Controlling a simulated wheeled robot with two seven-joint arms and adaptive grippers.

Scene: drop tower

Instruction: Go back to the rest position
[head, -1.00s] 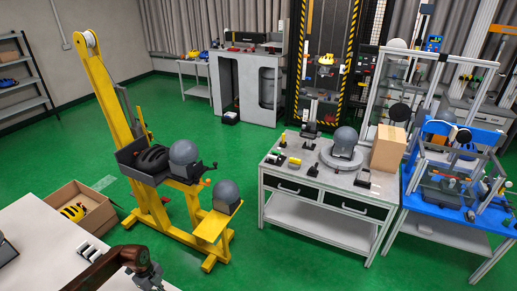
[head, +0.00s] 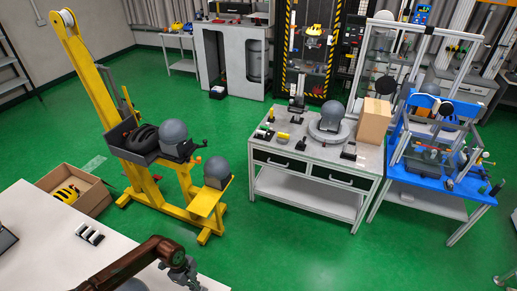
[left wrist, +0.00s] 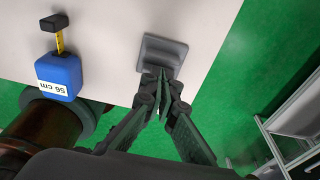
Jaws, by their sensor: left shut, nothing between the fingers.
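My left gripper (head: 186,277) is at the bottom of the head view, low over the right part of the pale table (head: 45,262) in front. In the left wrist view my left gripper (left wrist: 162,76) has its fingertips together, with nothing between them. The fingertips overlap a grey block (left wrist: 160,50) on the tabletop near its edge; I cannot tell whether they touch it. My right gripper is in neither view.
A blue tape measure (left wrist: 60,75) marked 56 cm lies on the pale table. A yellow tower (head: 88,75) with grey headforms stands beyond it, beside a cardboard box (head: 95,192) holding a yellow helmet. A grey workbench (head: 345,170) stands right. Green floor between is clear.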

